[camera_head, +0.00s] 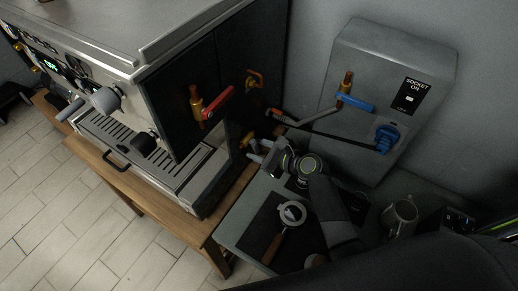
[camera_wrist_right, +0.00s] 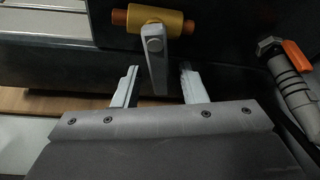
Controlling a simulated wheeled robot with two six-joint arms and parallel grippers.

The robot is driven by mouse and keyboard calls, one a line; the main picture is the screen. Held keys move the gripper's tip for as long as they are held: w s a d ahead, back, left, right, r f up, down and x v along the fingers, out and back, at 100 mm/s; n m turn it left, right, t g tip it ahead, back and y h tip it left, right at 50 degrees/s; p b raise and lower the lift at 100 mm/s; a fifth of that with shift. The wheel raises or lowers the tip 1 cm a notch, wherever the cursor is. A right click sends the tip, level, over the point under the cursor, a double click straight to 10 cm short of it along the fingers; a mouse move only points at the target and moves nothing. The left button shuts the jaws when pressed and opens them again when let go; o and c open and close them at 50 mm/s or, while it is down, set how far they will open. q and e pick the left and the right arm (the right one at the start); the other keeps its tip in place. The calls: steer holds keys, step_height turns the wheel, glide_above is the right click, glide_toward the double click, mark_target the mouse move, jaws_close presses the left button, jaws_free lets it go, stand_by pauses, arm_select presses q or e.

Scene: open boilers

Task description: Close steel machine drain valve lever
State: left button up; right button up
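The steel machine (camera_head: 150,30) stands at the left on a wooden bench. Low on its dark side panel is a brass drain valve (camera_head: 246,140). In the right wrist view the brass valve body (camera_wrist_right: 158,19) has a copper-coloured pipe through it, and its grey lever (camera_wrist_right: 154,62) hangs down. My right gripper (camera_head: 258,151) is at this valve. In the wrist view its two fingers (camera_wrist_right: 158,80) are open, one on each side of the lever's lower end. I see no clear contact with the lever. My left gripper is not in view.
A red-lever valve (camera_head: 217,103) sits higher on the side panel. A grey wall box (camera_head: 385,65) carries a blue lever (camera_head: 355,102) and a blue plug (camera_head: 384,138). A portafilter (camera_head: 291,214) and a metal jug (camera_head: 400,218) stand on the counter. A grey fitting with an orange handle (camera_wrist_right: 299,55) is right of the fingers.

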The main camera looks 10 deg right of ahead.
jaws_close()
steer(key=p, duration=0.2)
steer(key=m+p, duration=0.1)
steer(key=shift+s+a+r+g+y+p, duration=0.2)
steer(key=shift+s+a+g+y+p, duration=0.1)
steer(key=shift+g+p, duration=0.1)
steer(key=shift+s+a+f+m+p, duration=0.1)
steer(key=shift+m+p, duration=0.3)
steer(key=shift+p, duration=0.1)
steer(key=shift+f+g, duration=0.2)
steer(key=shift+g, duration=0.1)
jaws_free()
steer(key=shift+y, duration=0.3)
